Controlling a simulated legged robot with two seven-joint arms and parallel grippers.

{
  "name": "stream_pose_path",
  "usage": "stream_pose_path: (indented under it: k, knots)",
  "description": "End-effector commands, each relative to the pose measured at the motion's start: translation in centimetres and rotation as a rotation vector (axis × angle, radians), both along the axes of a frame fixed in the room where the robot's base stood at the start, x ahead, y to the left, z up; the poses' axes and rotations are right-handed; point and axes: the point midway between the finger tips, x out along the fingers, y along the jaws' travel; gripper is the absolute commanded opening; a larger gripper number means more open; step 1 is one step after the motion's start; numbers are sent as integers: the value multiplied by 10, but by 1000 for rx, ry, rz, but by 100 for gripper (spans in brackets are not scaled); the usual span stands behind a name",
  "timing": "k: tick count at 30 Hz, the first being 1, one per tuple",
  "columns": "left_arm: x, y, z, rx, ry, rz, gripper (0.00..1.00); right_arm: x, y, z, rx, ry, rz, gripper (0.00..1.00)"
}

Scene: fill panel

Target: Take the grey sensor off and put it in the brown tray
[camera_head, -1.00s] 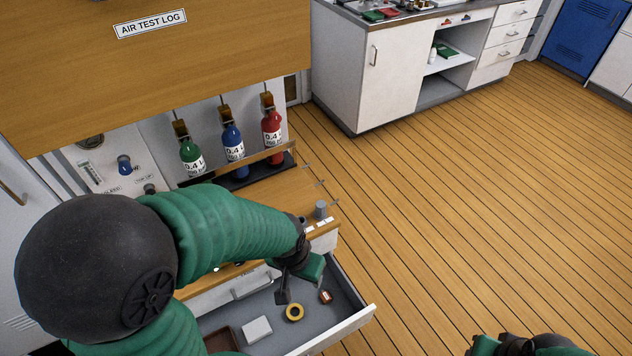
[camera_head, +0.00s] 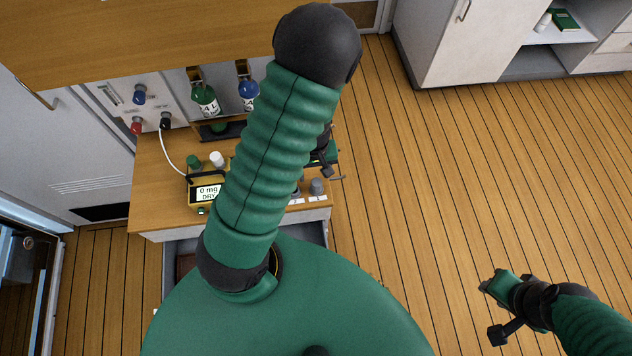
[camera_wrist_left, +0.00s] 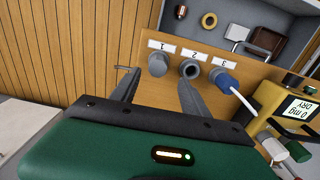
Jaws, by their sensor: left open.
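Several grey round fittings stand in a row on the wooden bench top behind labels 1, 2 and 3. In the left wrist view, a solid grey one (camera_wrist_left: 157,64) is at label 1, a hollow-topped one (camera_wrist_left: 190,69) at label 2, and one with a blue plug and white cable (camera_wrist_left: 224,78) at label 3. I cannot tell which is the sensor. My left gripper (camera_wrist_left: 157,80) is open; the fitting at 1 appears between its fingertips, contact unclear. The brown tray (camera_wrist_left: 267,40) lies in the open drawer. My right gripper (camera_head: 497,308) is over the floor, away from the bench.
The drawer (camera_wrist_left: 287,20) also holds a white box (camera_wrist_left: 238,33), a yellow ring (camera_wrist_left: 209,20) and a small red-brown item (camera_wrist_left: 180,12). A yellow meter (camera_wrist_left: 269,96) reading "0 mg DRY" stands beside the fittings. Gas bottles (camera_head: 206,100) stand at the back. The floor at right is clear.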

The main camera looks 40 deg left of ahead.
Motion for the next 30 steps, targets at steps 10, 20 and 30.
stream_pose_path:
  k: [10,20,30]
  knots:
    - [-1,-7,-51,0,1,0,54,0,0,-11,0,-1,0,32]
    - [-1,-6,-51,1,1,-1,37,0,0,-10,0,-1,0,32]
    - [0,-6,-51,1,1,-1,0,0,0,-10,0,-1,0,32]
